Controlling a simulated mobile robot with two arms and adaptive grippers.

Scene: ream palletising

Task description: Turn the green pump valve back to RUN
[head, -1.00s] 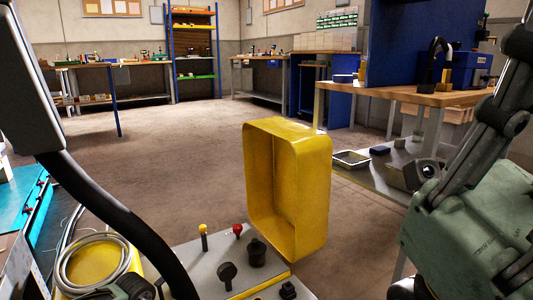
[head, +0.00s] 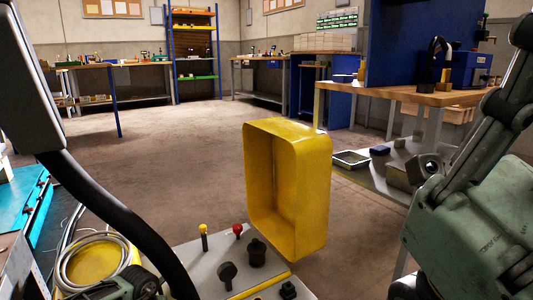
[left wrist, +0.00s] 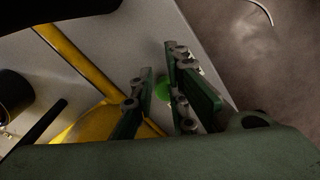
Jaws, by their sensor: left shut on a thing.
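The green pump valve (left wrist: 162,89) shows as a small bright green piece in the left wrist view, between the two green-padded fingers of my left gripper (left wrist: 163,98). The fingers are shut on it and hide most of it, so its setting and any RUN mark cannot be read. Below the fingers lies a grey surface with yellow parts. In the head view only part of my left wrist shows at the bottom left, and the valve cannot be made out. My right arm shows at the right edge of the head view, but its fingers are out of sight.
A grey panel (head: 207,262) carries a yellow knob (head: 203,229), a red knob (head: 238,230) and black knobs. An open yellow box-like shell (head: 290,190) stands behind it. A coiled hose (head: 92,262) lies at left. A wooden-topped bench (head: 440,97) stands at right. The floor beyond is clear.

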